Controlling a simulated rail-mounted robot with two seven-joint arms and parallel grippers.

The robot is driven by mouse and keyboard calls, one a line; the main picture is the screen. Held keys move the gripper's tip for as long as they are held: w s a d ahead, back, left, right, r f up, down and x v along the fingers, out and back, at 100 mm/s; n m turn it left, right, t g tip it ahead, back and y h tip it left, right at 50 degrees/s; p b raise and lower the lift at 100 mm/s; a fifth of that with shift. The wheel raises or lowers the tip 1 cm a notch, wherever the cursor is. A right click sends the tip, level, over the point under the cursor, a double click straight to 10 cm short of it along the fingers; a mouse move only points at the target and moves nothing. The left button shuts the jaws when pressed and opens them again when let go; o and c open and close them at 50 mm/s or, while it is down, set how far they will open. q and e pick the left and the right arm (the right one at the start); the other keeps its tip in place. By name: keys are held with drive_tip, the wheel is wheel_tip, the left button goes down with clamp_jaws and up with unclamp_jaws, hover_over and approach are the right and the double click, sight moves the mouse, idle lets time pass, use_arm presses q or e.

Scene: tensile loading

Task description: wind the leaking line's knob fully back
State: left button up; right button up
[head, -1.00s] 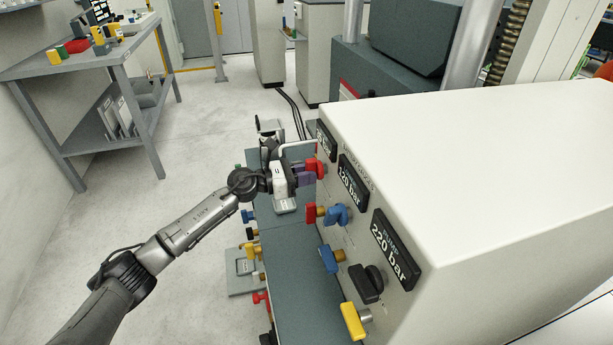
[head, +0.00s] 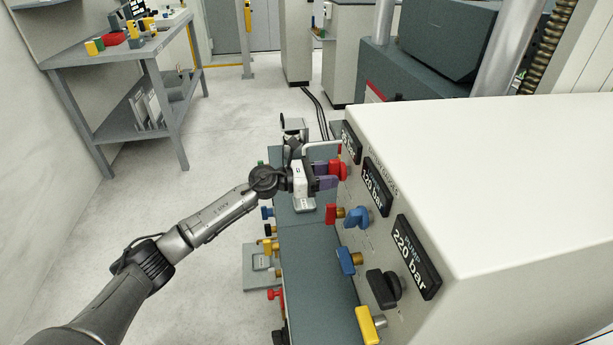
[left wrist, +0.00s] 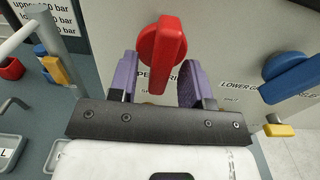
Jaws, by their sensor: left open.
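My left gripper (head: 328,175) is at the front panel of the white cabinet (head: 480,150), level with a red knob (head: 340,169). In the left wrist view the red knob (left wrist: 163,52) stands out from the panel between the two purple fingers (left wrist: 158,80). The fingers are apart, with a gap on each side of the knob. Nearer along the panel are a blue knob (head: 358,217) and a black knob (head: 383,288). Smaller red (head: 331,214), blue (head: 345,261) and yellow (head: 369,325) handles sit below. I cannot tell which line leaks. My right gripper is not in view.
Pressure displays, one reading 120 bar (head: 377,186) and one 220 bar (head: 416,256), sit above the knobs. A grey-green bench top (head: 310,258) runs below the panel. A grey workbench (head: 115,55) stands at the back left, with open floor (head: 150,190) between.

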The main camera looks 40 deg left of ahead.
use_arm(q)
drive_tip(key=p+v, duration=0.2)
drive_tip(key=v, duration=1.1)
drive_tip(key=shift+s+r, duration=0.1)
drive_tip(key=shift+s, duration=0.1)
idle(0.3)
